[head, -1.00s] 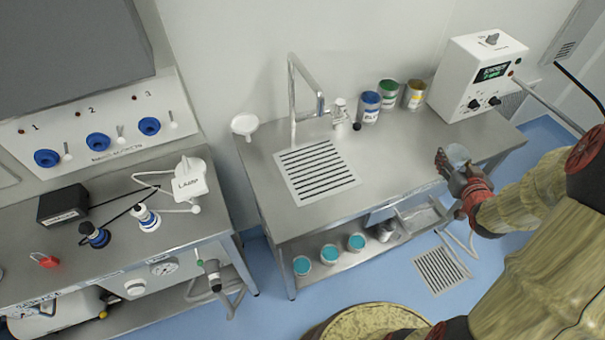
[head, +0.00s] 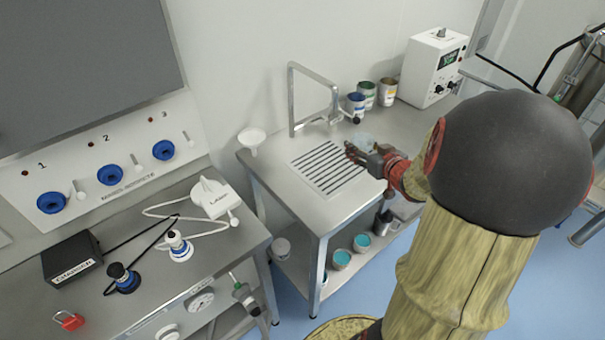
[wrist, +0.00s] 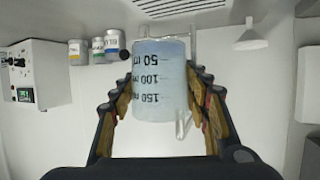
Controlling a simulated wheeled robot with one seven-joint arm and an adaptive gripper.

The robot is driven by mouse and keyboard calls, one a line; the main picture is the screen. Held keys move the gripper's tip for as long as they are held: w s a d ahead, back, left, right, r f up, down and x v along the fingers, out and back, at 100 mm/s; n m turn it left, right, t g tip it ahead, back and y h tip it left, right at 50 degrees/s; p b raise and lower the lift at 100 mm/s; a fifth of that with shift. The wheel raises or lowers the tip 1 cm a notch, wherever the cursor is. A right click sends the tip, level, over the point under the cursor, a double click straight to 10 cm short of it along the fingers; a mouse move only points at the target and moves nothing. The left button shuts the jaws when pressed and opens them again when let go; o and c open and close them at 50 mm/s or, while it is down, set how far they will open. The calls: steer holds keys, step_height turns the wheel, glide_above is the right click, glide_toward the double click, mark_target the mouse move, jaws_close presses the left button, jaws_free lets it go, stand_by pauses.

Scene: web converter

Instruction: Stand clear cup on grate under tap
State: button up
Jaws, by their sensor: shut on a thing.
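The clear cup (wrist: 160,85) fills the middle of the wrist view, with black volume marks that read upside down there. My gripper (wrist: 162,95) is shut on it, a finger on each side. In the head view my gripper (head: 362,152) is over the bench at the right edge of the slotted grate (head: 328,168), and the cup (head: 364,142) shows faintly behind its fingers. I cannot tell the cup's height above the bench.
Several paint tins (head: 366,95) stand at the back right, by a white box with dials (head: 431,68). A white funnel (head: 252,138) is on the left of the grate. Tins with teal tops (head: 342,259) sit on the lower shelf.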

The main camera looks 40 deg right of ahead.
steer(key=shift+w+a+f, duration=0.1)
steer(key=shift+a+f, duration=0.15)
steer(key=shift+a, duration=0.2)
steer(key=shift+w+d+f, duration=0.1)
steer(key=shift+w+f, duration=0.1)
steer(key=w+f+b, duration=0.4)
steer(key=w, duration=0.5)
steer(key=b, duration=0.3)
glide_above(329, 165)
steer(key=f, duration=0.4)
steer(key=shift+s+f, duration=0.4)
steer(key=shift+w+f+b, duration=0.2)
steer(key=shift+f+b, duration=0.3)
steer(key=shift+f, duration=0.45)
steer(key=shift+w+f+b, duration=0.2)
steer(key=shift+f+b, duration=0.3)
steer(key=shift+f, duration=0.45)
steer(key=shift+f, duration=0.2)
steer(key=o, duration=1.2)
steer(key=shift+c, duration=0.2)
